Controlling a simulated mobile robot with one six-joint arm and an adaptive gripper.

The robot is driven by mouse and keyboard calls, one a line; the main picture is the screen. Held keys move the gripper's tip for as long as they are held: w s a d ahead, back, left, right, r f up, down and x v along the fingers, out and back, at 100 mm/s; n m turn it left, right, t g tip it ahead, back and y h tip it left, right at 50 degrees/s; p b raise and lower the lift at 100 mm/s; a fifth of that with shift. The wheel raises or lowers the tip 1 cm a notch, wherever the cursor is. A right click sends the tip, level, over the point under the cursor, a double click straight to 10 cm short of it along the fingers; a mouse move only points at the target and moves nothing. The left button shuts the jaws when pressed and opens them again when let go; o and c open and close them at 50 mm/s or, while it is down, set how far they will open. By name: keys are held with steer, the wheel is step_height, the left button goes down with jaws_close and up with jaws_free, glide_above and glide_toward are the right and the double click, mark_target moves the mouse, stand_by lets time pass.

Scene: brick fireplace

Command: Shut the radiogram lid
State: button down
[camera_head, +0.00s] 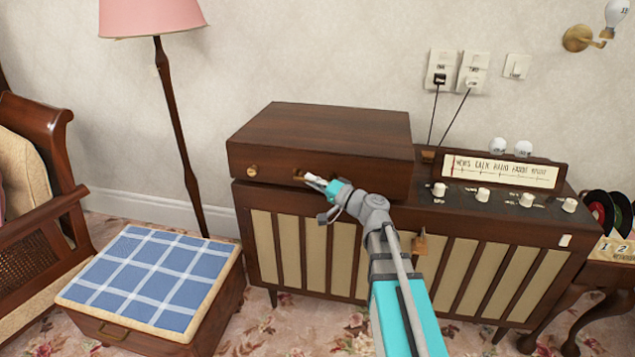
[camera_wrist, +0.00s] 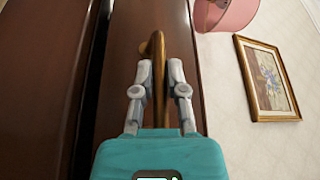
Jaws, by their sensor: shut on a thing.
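The radiogram (camera_head: 480,225) is a dark wood cabinet with cream slatted front panels. Its lid (camera_head: 325,125), a brown wooden box-like cover on the left half of the top, lies level and looks down, or nearly so; I cannot tell whether a thin gap is left. My gripper (camera_head: 310,180) is at the lid's front face, near its middle. In the wrist view my gripper (camera_wrist: 158,80) has its fingers on either side of a curved brass handle (camera_wrist: 155,45), shut on it. The handle is mostly hidden by the fingers in the head view.
A blue checked stool (camera_head: 150,275) stands in front at left, beside a floor lamp (camera_head: 170,100) and a wooden armchair (camera_head: 40,190). Control knobs (camera_head: 482,195) and a lit dial (camera_head: 500,170) are right of the lid. Records (camera_head: 605,215) stand at far right.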

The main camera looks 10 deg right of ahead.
step_height(320, 180, down, 3)
steer(key=shift+d+r+b, duration=0.1)
steer(key=shift+b, duration=1.05)
steer(key=c, duration=0.7)
jaws_free()
steer(key=shift+f, duration=0.2)
steer(key=shift+w, duration=0.1)
